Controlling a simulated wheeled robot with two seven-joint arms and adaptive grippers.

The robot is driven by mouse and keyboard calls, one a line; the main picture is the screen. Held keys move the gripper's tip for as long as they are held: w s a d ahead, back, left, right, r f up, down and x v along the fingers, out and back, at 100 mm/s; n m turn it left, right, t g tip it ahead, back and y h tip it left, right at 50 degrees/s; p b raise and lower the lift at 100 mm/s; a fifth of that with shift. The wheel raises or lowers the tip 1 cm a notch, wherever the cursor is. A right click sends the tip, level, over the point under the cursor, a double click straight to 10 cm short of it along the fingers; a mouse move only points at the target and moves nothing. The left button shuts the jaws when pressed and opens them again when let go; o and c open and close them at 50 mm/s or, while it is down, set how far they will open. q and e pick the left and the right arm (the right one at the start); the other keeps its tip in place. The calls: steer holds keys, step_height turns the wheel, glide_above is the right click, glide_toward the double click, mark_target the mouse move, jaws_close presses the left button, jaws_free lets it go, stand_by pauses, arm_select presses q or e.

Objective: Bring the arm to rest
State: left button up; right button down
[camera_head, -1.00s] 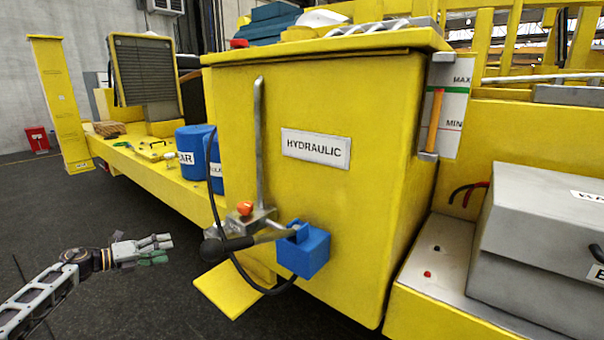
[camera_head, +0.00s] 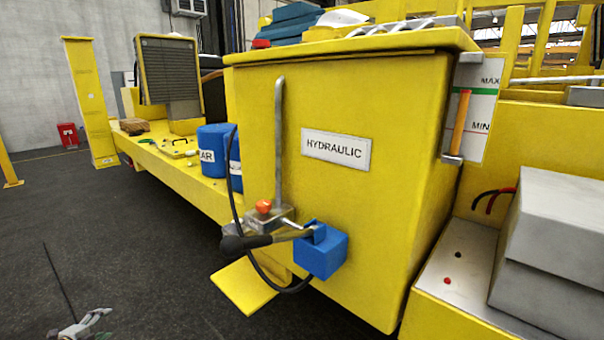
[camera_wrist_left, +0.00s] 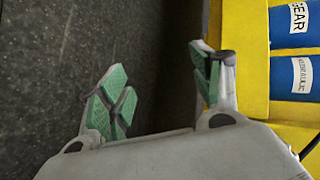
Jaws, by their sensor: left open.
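My left gripper (camera_head: 82,326) shows at the bottom left edge of the head view, low over the dark floor and well apart from the yellow machine. In the left wrist view its two green-padded fingers (camera_wrist_left: 160,92) are spread, with nothing between them. Most of my left arm is out of the head view. My right gripper is not in view. The yellow hydraulic tank (camera_head: 330,205), labelled HYDRAULIC, stands in the middle with a black-handled lever (camera_head: 250,242) and a blue box (camera_head: 321,252) on its front.
Blue containers (camera_head: 212,150) stand on the yellow deck left of the tank; they also show in the left wrist view (camera_wrist_left: 292,78). A yellow step plate (camera_head: 243,288) juts out low. A grey box (camera_head: 555,245) sits at right. The dark floor (camera_head: 110,235) at left is clear.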

arm_select(q)
steer(key=s+a+f+n+g+y, duration=0.3)
steer(key=s+a, duration=0.4)
steer(key=s, duration=0.7)
steer(key=s+a+f+n+g+y, duration=0.2)
steer(key=s+a+f+n+g, duration=0.3)
steer(key=s, duration=0.8)
steer(key=s+a+f+n+g+y, duration=0.25)
steer(key=s+a+f, duration=0.4)
steer(key=s, duration=0.75)
steer(key=s+d+f+n+h, duration=0.1)
steer(key=s+d+f+h, duration=0.15)
steer(key=d+f, duration=1.05)
steer(key=s+d+f+n+h, duration=0.15)
steer(key=s+d+f, duration=0.45)
steer(key=d, duration=1)
steer(key=d+f+h, duration=0.2)
steer(key=d+f, duration=0.3)
steer(key=d, duration=1.1)
steer(key=d+f+n+h, duration=0.1)
steer(key=d+f, duration=0.4)
steer(key=d, duration=1.2)
steer(key=shift+f+g+h, duration=0.2)
steer(key=shift+g+h, duration=0.15)
steer(key=shift+h, duration=0.5)
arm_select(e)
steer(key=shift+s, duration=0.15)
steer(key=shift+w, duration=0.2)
